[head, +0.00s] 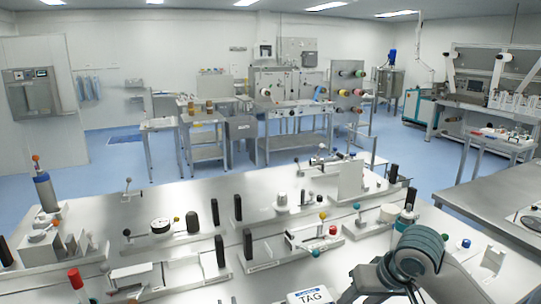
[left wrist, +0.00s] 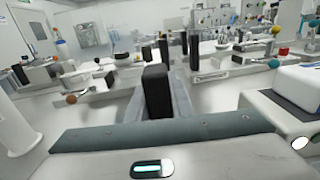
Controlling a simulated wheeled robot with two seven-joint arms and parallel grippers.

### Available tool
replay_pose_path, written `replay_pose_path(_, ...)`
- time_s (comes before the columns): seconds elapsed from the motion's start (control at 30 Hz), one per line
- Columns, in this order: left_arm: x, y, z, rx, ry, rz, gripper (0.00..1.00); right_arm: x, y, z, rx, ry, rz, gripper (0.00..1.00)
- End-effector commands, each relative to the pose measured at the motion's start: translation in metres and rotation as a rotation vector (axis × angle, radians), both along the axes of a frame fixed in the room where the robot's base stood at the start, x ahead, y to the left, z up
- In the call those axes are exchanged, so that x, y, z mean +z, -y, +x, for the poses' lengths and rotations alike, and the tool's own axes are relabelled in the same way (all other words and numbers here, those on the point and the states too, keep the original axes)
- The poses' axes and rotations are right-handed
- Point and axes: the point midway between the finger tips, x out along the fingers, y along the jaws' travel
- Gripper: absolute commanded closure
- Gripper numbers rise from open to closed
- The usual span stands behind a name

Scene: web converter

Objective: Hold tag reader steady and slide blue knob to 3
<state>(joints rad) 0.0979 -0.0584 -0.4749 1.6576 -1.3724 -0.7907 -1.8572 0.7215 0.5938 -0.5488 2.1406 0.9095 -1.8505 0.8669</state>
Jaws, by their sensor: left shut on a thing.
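The tag reader (head: 310,297), a white box marked TAG with a blue label, is cut by the bottom edge in the head view. A white box at the right of the left wrist view (left wrist: 298,92) looks like the same reader. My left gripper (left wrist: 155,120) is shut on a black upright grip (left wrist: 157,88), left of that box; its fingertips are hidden. A grey and teal ribbed part of my arm (head: 418,252) stands right of the reader; whether its jaws are open does not show. A small blue knob (head: 466,243) shows farther right; I cannot tell whether it belongs to the reader. No numeral 3 is readable.
The steel table carries several fixtures with black upright grips (head: 220,250) and coloured knobs, such as a red one (head: 74,277) and a yellow one (head: 322,215). A teal-knobbed lever (head: 357,206) stands behind my arm. Small bare patches of tabletop lie between fixtures.

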Motion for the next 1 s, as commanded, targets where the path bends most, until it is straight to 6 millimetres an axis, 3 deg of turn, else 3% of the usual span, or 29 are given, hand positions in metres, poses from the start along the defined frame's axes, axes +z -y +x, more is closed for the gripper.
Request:
replay_pose_path(0.07,-0.006,-0.001,-0.002,0.002,-0.011,0.001,1.00,-0.001,0.000,0.000,0.000,0.000,0.000,0.57)
replay_pose_path(0.1,-0.006,-0.001,-0.002,0.002,-0.011,0.001,0.70,0.000,0.000,0.000,0.000,0.000,0.000,0.57)
replay_pose_path(0.17,-0.005,-0.001,-0.002,0.002,-0.010,0.001,0.58,0.000,0.000,0.000,0.000,0.000,0.000,0.57)
replay_pose_path(0.67,-0.001,0.003,-0.009,0.000,-0.002,0.000,0.58,0.000,0.000,0.000,0.000,0.000,0.000,0.57)
replay_pose_path(1.0,-0.002,0.017,-0.057,0.000,-0.005,-0.001,0.58,0.000,0.000,0.000,0.000,0.000,0.000,0.57)
